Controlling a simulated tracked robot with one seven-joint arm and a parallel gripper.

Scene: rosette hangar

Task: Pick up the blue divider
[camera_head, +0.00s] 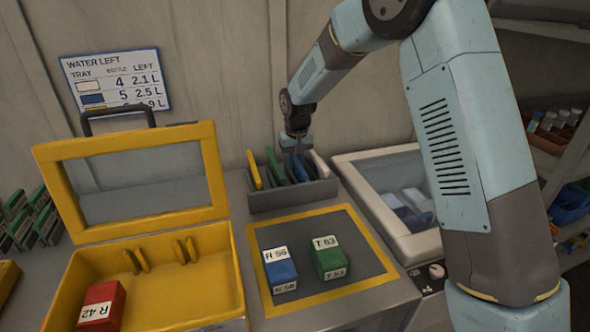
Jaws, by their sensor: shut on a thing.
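The blue divider (297,167) stands in a grey rack (293,196) at the back of the bench, between a green divider and a white divider. My gripper (296,150) is above the rack, pointing down, and is shut on the top of the blue divider. The divider's lower part is hidden by the rack's front wall. The fingertips are small and partly hidden in this view.
The rack also holds yellow (254,170), green (275,167) and white (320,164) dividers. A yellow-edged mat (345,258) in front bears a blue block (280,268) and a green block (329,260). An open yellow case (165,285) is left; a glass-lidded box (385,185) is right.

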